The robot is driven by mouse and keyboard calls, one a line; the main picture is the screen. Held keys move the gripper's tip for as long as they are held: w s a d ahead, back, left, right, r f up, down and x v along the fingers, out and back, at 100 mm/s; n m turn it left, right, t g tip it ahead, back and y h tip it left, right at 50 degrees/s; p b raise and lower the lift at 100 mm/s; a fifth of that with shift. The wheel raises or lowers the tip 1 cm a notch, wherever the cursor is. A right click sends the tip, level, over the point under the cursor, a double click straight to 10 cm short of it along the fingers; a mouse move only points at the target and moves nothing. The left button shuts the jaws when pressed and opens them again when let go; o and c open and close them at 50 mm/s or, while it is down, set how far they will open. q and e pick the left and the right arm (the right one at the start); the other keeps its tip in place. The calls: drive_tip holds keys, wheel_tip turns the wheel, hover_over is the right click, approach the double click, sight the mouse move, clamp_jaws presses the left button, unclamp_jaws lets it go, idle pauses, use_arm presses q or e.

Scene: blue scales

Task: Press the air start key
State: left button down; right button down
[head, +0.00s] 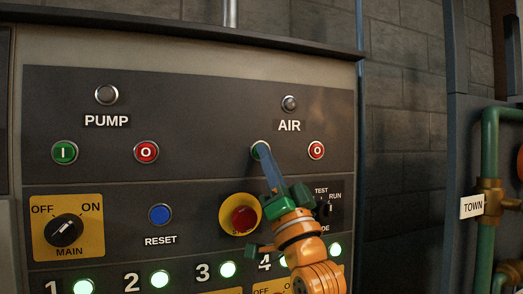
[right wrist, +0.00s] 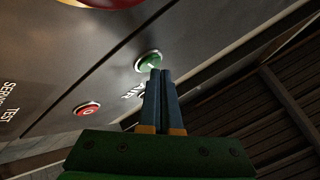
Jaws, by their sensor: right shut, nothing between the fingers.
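The air start key is a round green button (head: 259,147) under the AIR label, left of the red air stop button (head: 316,150). My right gripper (head: 262,148) is shut and empty, its blue fingers pointing at the green button and covering part of it in the head view. In the right wrist view the fingertips (right wrist: 161,72) overlap the lower edge of the green button (right wrist: 148,61); I cannot tell whether they touch it. The air lamp (head: 290,103) above looks dark. My left gripper is not in view.
A red mushroom button on a yellow plate (head: 254,203) sits just left of my right wrist. The green pump button (head: 65,152), red pump button (head: 146,152) and blue RESET button (head: 160,214) are further left. Green pipes (head: 487,150) with a TOWN tag stand at right.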

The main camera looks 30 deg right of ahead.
drive_tip(key=shift+w, duration=0.35)
idle(0.7)
drive_tip(key=shift+s, duration=0.15)
idle(0.3)
drive_tip(key=shift+s+a+f, duration=0.1)
drive_tip(key=shift+s, duration=0.4)
drive_tip(key=shift+s, duration=0.1)
drive_tip(key=s, duration=0.2)
drive_tip(key=s+a, duration=0.1)
drive_tip(key=s, duration=0.1)
drive_tip(key=shift+s+a, duration=0.1)
drive_tip(key=shift+s, duration=0.3)
idle(0.4)
